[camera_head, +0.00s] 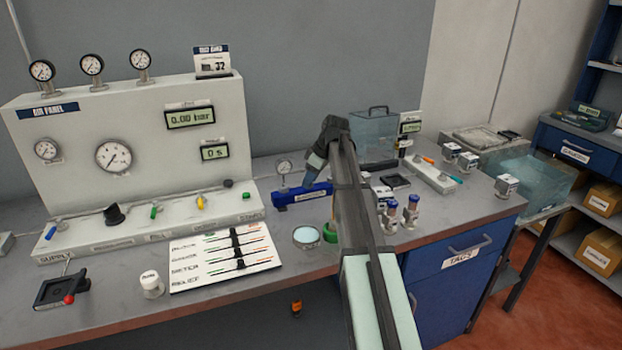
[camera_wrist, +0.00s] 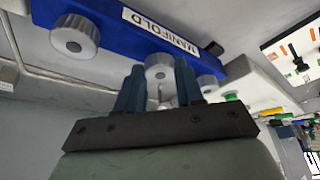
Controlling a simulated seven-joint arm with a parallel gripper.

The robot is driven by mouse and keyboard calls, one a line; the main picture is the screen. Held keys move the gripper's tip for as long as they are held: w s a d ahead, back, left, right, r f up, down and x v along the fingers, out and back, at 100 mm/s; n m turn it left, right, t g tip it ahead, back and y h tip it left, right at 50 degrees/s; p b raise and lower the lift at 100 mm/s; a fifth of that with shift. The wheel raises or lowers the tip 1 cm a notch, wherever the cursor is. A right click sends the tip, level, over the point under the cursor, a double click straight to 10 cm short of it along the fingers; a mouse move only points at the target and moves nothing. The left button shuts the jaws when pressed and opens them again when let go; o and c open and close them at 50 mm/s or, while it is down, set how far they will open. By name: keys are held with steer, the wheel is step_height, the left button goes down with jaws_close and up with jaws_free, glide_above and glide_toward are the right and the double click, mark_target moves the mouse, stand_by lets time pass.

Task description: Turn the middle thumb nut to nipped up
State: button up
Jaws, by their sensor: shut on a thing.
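The blue manifold (camera_head: 291,196) lies on the bench in the head view, partly hidden by my arm. In the wrist view the manifold (camera_wrist: 112,28) crosses the top, with its white MANIFOLD label. Its grey ribbed thumb nuts show there: one at the left (camera_wrist: 75,36), the middle thumb nut (camera_wrist: 160,66), and one at the right (camera_wrist: 207,83). My gripper (camera_wrist: 160,80) is shut on the middle thumb nut, with a blue-grey finger on each side of it. In the head view my gripper (camera_head: 313,172) comes down onto the manifold. Any mark showing the nut's setting is not legible.
A round pale dish (camera_head: 306,237) and a green ring (camera_head: 330,232) are in front. Blue-capped bottles (camera_head: 410,211) stand right of my arm. The air panel (camera_head: 130,145) fills the left. Bench front between lever board and dish is clear.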

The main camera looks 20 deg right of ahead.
steer(key=m, duration=0.1)
steer(key=m+h, duration=0.1)
steer(key=m, duration=0.1)
steer(key=m+t, duration=0.1)
steer(key=shift+s+a, duration=0.15)
steer(key=shift+a, duration=0.1)
steer(key=m+h, duration=0.1)
steer(key=m, duration=0.2)
steer(key=m+h, duration=0.1)
steer(key=m, duration=0.1)
steer(key=shift+a+m+h, duration=0.2)
steer(key=shift+m+h, duration=0.1)
steer(key=shift+m, duration=0.1)
steer(key=m+h, duration=0.1)
steer(key=m, duration=0.1)
steer(key=m+h, duration=0.1)
steer(key=m, duration=0.2)
steer(key=shift+a, duration=0.2)
steer(key=shift+w+a+m+g+h, duration=0.1)
steer(key=shift+m+g+h, duration=0.2)
steer(key=shift+m, duration=0.8)
steer(key=shift+w+m+g+h, duration=0.15)
steer(key=shift+m+g, duration=0.25)
steer(key=shift+m, duration=0.7)
steer(key=shift+h, duration=0.25)
steer(key=o, duration=1)
steer(key=shift+o, duration=0.2)
